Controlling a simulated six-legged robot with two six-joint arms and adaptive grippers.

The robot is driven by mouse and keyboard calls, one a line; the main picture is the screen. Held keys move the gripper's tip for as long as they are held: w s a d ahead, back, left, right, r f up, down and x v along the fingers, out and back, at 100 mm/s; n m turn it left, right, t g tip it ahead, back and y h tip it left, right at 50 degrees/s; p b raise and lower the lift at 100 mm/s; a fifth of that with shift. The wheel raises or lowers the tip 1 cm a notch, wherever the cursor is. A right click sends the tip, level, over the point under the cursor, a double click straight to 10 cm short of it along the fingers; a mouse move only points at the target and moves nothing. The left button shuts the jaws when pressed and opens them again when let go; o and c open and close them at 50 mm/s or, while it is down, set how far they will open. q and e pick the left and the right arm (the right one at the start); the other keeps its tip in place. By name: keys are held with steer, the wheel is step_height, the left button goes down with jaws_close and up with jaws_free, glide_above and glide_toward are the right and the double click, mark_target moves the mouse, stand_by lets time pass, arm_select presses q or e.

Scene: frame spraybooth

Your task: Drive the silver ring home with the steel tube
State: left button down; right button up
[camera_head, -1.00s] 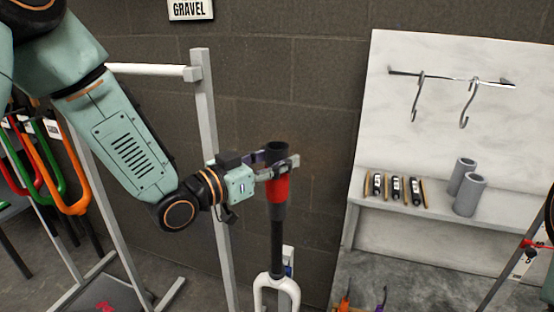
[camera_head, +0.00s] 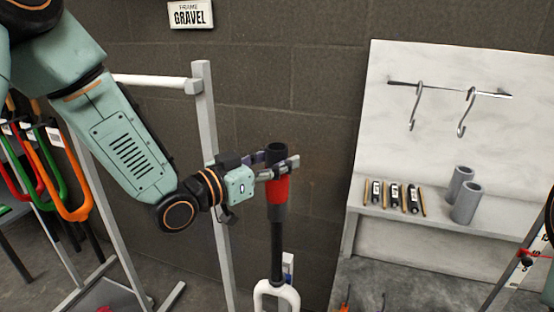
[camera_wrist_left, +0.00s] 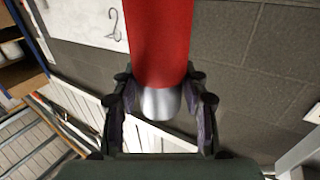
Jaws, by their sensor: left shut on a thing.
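The steel tube (camera_head: 277,209) is dark grey with a red band (camera_head: 279,188). It stands upright above the white fork (camera_head: 277,289), in line with the fork's black steerer (camera_head: 277,245). The steerer's upper end is hidden, apparently inside the tube. My left gripper (camera_head: 278,167) is shut on the tube near its top, above most of the red band. In the left wrist view, the red band (camera_wrist_left: 160,40) and a shiny grey part (camera_wrist_left: 160,102) lie between the fingers. I cannot make out the silver ring near the fork crown.
A pale shelf board (camera_head: 372,228) at right carries two grey cylinders (camera_head: 467,203) and several small dark items (camera_head: 393,195). Two hooks (camera_head: 414,108) hang above. A metal rack (camera_head: 207,130) stands behind my arm, with coloured forks (camera_head: 65,190) at far left.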

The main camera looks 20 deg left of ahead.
arm_select(q)
step_height(320, 180, up, 4)
steer(key=p, duration=0.3)
steer(key=shift+r, duration=0.2)
stand_by(0.5)
steer(key=shift+s, duration=0.1)
steer(key=shift+s+a+p, duration=0.1)
steer(key=shift+s+p, duration=0.7)
steer(key=shift+s, duration=1.85)
steer(key=shift+s+p, duration=0.45)
steer(key=shift+s, duration=0.85)
steer(key=shift+w+a, duration=0.1)
